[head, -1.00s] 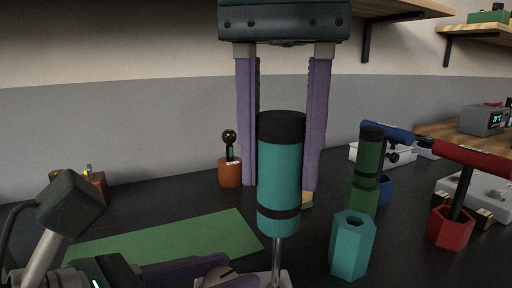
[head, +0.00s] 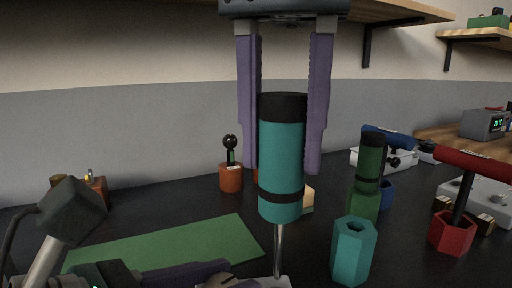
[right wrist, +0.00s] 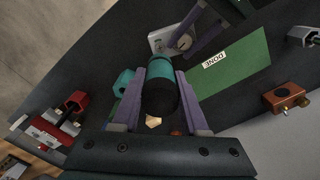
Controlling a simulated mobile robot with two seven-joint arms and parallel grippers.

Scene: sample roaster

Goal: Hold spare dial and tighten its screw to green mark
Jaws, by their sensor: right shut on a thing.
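My right gripper (head: 281,168) comes down from above and is shut on a teal screwdriver (head: 281,165) with a black cap. The screwdriver stands upright; its thin metal shaft points down at a pale plate (head: 283,283) at the bottom edge. In the right wrist view the purple fingers flank the teal handle (right wrist: 157,68). Beyond it lies a pale plate with a round metal part (right wrist: 183,42), seemingly the spare dial. My left gripper's purple finger (right wrist: 206,44) lies beside it; its grip is unclear. The screw and any green mark on it cannot be made out.
A teal hexagonal holder (head: 353,250) stands right of the screwdriver. Behind it are a green driver (head: 370,165) and a red-handled tool in a red holder (head: 452,231). A green mat (head: 175,245) marked DONE lies left. An orange pot (head: 230,177) stands behind.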

